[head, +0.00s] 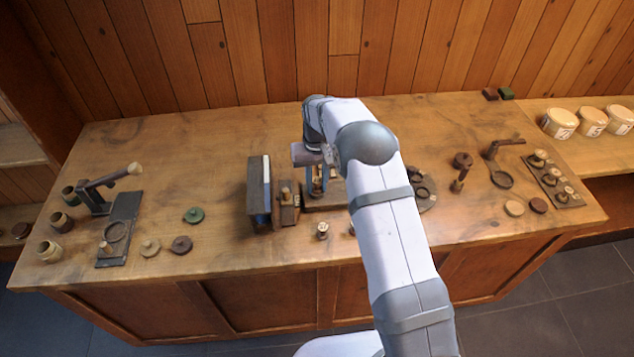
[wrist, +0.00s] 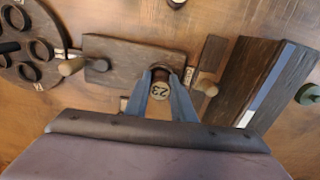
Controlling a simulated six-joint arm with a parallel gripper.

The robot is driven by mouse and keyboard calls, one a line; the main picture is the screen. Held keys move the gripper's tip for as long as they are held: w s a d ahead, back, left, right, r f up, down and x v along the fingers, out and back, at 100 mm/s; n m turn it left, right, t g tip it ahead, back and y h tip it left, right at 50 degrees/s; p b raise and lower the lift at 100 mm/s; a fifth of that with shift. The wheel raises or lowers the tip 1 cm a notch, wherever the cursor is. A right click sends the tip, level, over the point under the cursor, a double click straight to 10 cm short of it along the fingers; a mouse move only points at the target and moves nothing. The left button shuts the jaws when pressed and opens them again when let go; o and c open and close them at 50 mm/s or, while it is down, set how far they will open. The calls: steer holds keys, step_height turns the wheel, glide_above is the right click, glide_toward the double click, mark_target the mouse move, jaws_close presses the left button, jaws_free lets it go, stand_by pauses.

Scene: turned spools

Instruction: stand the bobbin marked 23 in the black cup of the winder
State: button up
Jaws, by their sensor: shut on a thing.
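The bobbin marked 23 (wrist: 159,91) is between the two blue fingers of my gripper (wrist: 161,84), its pale numbered end facing the wrist camera. My gripper is shut on it. In the head view, my gripper (head: 318,183) points down over a low dark wooden base (head: 322,204). That base also shows in the wrist view as a dark board (wrist: 118,58) with a wooden knob at its left end, and may be the winder. A dark rounded part shows just beyond the bobbin's numbered end. I cannot tell whether it is the black cup or part of the bobbin.
A tall dark block (head: 259,192) with a pale strip and a small block with a knob (head: 287,205) stand close left of my gripper. A dark disc with several rings (head: 422,188) lies right. A loose bobbin (head: 322,231) stands in front. A bobbin rack (head: 572,203) is far right.

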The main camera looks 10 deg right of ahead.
mark_target(317, 180)
steer(key=shift+s+f, duration=0.1)
steer(key=shift+f, duration=0.1)
steer(key=o, duration=1.1)
steer(key=shift+c, duration=0.2)
steer(key=shift+d, duration=0.1)
steer(key=shift+r, duration=0.2)
steer(key=shift+r+p, duration=2.95)
steer(key=shift+r, duration=1.2)
